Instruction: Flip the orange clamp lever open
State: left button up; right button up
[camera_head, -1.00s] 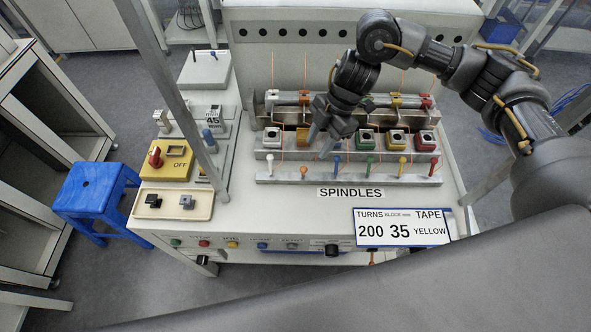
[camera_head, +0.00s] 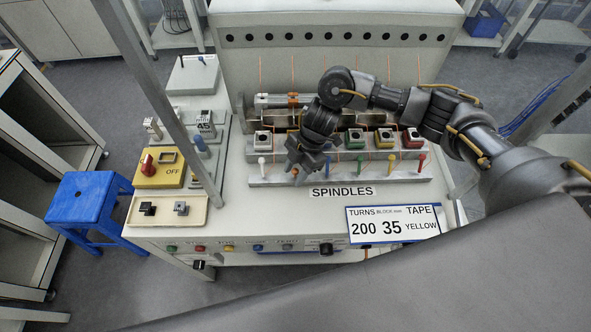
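My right gripper (camera_head: 299,172) reaches down over the front bar of the spindle fixture. Its fingertips are at the orange-topped lever (camera_head: 295,173), between the white lever (camera_head: 261,162) and the blue lever (camera_head: 327,163). The gripper hides most of the orange lever, so I cannot tell whether they touch or whether the fingers are closed. Another orange part (camera_head: 292,98) sits on the back rail, behind the gripper. My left gripper is not in view.
Green (camera_head: 360,163), yellow (camera_head: 391,161) and red (camera_head: 422,159) levers stand on the bar to the right. A yellow switch box (camera_head: 159,170) and beige tray (camera_head: 165,217) are at the left.

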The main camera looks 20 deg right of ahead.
grip_shut()
jog(key=shift+s+r+t+p, duration=0.15)
jog(key=shift+s+t+p, duration=0.35)
jog(key=shift+p, duration=0.4)
jog(key=shift+s+a+t+p, duration=0.1)
jog(key=shift+s+t+p, duration=0.05)
jog(key=shift+t+p, duration=0.2)
jog(key=shift+s+f+n+t+h, duration=0.1)
jog(key=shift+f+n+t+h, duration=0.2)
jog(key=shift+f+t, duration=0.25)
jog(key=shift+r, duration=0.1)
grip_release()
jog(key=shift+r, duration=0.1)
